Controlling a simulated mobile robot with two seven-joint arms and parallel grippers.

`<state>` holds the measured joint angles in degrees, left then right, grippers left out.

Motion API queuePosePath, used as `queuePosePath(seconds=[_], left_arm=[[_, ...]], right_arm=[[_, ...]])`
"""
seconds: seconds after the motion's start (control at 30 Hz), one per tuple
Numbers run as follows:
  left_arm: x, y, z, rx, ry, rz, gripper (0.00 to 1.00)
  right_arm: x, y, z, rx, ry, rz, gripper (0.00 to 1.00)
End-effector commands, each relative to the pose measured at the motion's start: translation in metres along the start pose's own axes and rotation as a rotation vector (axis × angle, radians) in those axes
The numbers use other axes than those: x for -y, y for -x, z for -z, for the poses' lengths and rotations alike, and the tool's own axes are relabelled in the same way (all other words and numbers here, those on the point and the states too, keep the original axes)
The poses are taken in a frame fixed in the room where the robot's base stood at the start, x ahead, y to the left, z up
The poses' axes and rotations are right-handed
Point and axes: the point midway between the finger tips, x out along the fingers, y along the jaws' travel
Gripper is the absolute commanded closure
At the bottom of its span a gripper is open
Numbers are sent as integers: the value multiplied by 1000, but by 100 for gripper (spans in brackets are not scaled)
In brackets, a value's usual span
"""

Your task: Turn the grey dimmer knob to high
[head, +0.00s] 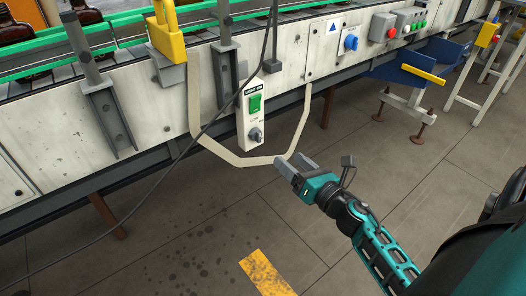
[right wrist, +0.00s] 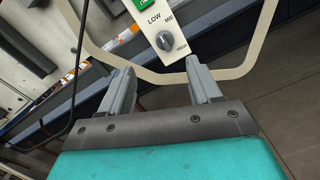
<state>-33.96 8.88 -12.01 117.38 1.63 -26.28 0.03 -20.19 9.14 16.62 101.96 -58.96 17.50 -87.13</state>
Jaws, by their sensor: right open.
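The grey dimmer knob (head: 256,134) sits low on a white panel (head: 246,144) on the side of the conveyor. The right wrist view shows the knob (right wrist: 165,40) close up, with LOW, MID and HIGH printed around it. I cannot tell for sure which mark its pointer faces. My right gripper (head: 293,166) is open and empty, below and to the right of the knob and apart from it. In the right wrist view its fingers (right wrist: 158,72) stand apart, with the knob ahead of the gap. My left gripper is not in view.
A green switch (head: 255,103) is just above the knob. A beige conduit (head: 300,128) loops below the panel, and a dark cable (head: 192,145) hangs at its left. A blue knob (head: 351,43) and a red button (head: 391,33) lie farther right. The floor below is open.

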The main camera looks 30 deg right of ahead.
Motion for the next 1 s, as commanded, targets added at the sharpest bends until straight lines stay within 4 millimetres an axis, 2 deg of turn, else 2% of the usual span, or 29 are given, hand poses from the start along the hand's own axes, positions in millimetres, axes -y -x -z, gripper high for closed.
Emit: queuePosePath(seconds=[0.03,0.1,0.23,0.37,0.8,1.0], left_arm=[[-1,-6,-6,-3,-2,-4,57],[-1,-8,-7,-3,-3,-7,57],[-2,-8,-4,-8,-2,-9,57],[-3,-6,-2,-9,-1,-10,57],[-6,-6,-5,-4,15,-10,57],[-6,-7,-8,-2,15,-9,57]], right_arm=[[8,-2,6,1,115,-10,37],[12,-4,6,-3,240,-22,37],[16,-8,6,-6,352,-33,37],[15,-20,4,-6,366,-34,37],[13,-102,6,-5,360,-33,37],[12,-125,7,-7,360,-33,37]])
